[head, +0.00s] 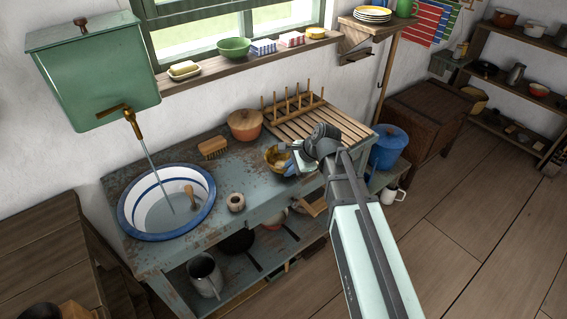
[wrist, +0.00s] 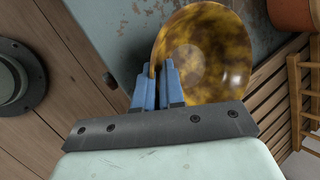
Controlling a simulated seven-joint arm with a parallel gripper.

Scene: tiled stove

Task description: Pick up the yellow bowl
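The yellow bowl (head: 271,155) is mottled yellow and brown. In the head view it is at the front of the worn blue-grey worktop, left of the wooden rack, partly hidden by my gripper (head: 287,158). In the wrist view the bowl (wrist: 222,60) faces the camera with its inside showing. My gripper's blue fingers (wrist: 162,72) are close together at the bowl's left rim, one outside and one inside, with the wall between them. I cannot tell whether the bowl touches the worktop.
A slatted rack (head: 310,120) with upright pegs is right of the bowl. A lidded orange pot (head: 245,126) and a brush (head: 213,148) are behind and left. A blue-rimmed basin (head: 165,203) and small jar (head: 236,202) are further left. A blue pot (head: 389,147) stands to the right.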

